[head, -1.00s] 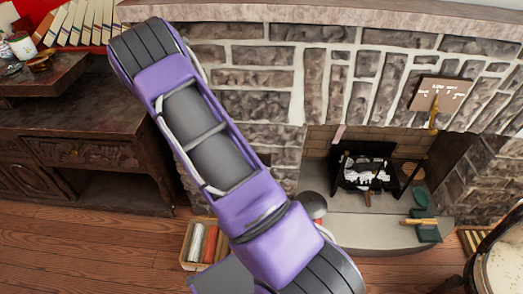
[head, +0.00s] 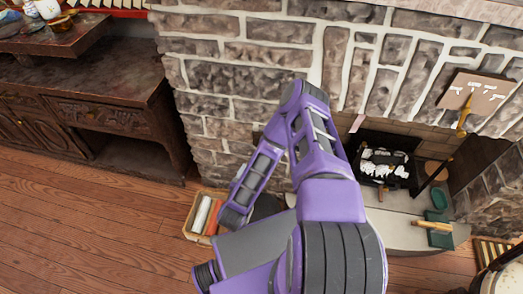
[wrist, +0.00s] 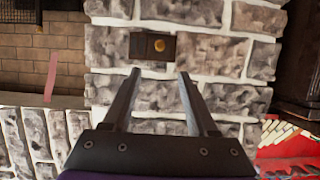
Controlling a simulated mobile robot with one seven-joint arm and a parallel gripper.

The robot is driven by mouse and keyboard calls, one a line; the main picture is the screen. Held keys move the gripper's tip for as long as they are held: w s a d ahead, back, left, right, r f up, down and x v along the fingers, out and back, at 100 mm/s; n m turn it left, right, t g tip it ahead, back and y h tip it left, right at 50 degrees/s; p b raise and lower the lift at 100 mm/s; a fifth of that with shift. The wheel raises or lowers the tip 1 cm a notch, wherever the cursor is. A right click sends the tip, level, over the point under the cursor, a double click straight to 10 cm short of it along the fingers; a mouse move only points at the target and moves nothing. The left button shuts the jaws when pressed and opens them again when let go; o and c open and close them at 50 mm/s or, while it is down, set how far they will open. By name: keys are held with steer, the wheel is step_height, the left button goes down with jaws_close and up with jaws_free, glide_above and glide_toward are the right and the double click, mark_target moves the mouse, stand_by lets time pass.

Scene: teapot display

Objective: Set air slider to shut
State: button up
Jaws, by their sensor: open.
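A small dark plate with a round brass knob (wrist: 160,45), which looks like the air slider, is set in the stone wall in the wrist view. The knob sits toward the right part of the plate. I see no readable marking on it, and I cannot tell which end is shut. My gripper (wrist: 160,72) is open and empty, with its two fingers pointing at the wall just below the plate in the picture. The fingers appear apart from the knob. In the head view my own arm hides the gripper and the plate.
The fireplace opening holds a grate (head: 387,166). A board with white marks (head: 477,93) and a brass handle (head: 464,125) are at the right. A pink strip (wrist: 52,75) hangs by the opening. A box of rolls (head: 192,226) and a dark cabinet (head: 90,115) stand left.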

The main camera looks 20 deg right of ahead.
steer(key=b+x, duration=0.2)
steer(key=x, duration=1.3)
steer(key=shift+b, duration=0.3)
jaws_close()
stand_by(0.5)
